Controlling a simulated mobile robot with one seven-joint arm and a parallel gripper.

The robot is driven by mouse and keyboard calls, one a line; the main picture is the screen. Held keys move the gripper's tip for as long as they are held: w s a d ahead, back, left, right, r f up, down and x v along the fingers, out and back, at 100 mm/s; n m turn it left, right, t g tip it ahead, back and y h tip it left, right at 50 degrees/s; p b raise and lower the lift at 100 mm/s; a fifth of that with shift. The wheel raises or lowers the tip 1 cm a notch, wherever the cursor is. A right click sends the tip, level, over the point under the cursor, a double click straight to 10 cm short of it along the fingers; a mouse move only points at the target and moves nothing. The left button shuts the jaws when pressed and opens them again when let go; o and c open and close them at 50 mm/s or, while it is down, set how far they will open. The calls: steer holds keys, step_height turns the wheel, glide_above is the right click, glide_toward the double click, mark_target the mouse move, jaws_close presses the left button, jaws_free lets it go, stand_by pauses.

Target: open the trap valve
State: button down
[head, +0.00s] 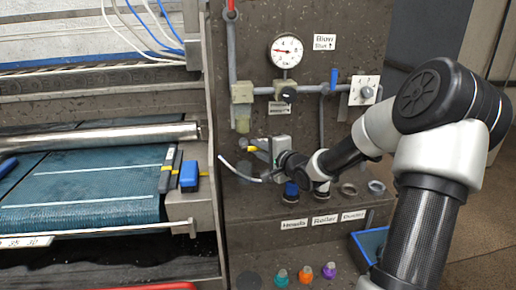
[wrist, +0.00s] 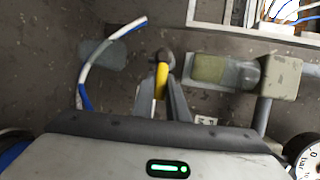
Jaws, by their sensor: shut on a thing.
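The trap valve's yellow handle (head: 251,149) shows below the pale, cloudy trap bowl (head: 242,124) on the grey panel. In the wrist view the yellow handle (wrist: 161,78) stands between my fingers, by a dark round fitting (wrist: 166,60) under the bowl (wrist: 209,68). My gripper (head: 264,153) reaches in from the right and is shut on the yellow handle; its fingers show in the wrist view (wrist: 167,92). My gripper body hides part of the valve in the head view.
A pressure gauge (head: 286,51) and a pipe with a blue lever (head: 334,77) are above right. A curved white hose (head: 238,170) stands out close left of my gripper. A labelled ledge (head: 340,205) lies below; the blue-matted roller bed (head: 85,185) is left.

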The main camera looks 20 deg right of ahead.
steer(key=shift+a+r+n+g+h+p, duration=0.1)
steer(key=shift+r+n+g+h+p, duration=0.25)
steer(key=shift+r+n+p, duration=0.7)
steer(key=shift+a+f+n+g+h+p, duration=0.1)
steer(key=shift+f+n+g+h+p, duration=0.2)
steer(key=shift+n+p, duration=0.2)
steer(key=shift+w+a+r+n+g+h+b, duration=0.1)
steer(key=shift+r+n+g+h+b, duration=0.15)
steer(key=shift+n+h, duration=0.2)
steer(key=shift+a+r+n+g+h+b, duration=0.15)
steer(key=shift+n+h+b, duration=0.15)
steer(key=shift+n, duration=0.2)
steer(key=shift+a+r+n+h+b, duration=0.1)
steer(key=shift+r+n+h+b, duration=0.2)
steer(key=shift+n+b, duration=0.25)
steer(key=c, duration=1.7)
jaws_free()
steer(key=shift+c, duration=0.2)
steer(key=shift+r, duration=0.1)
steer(key=shift+a, duration=0.1)
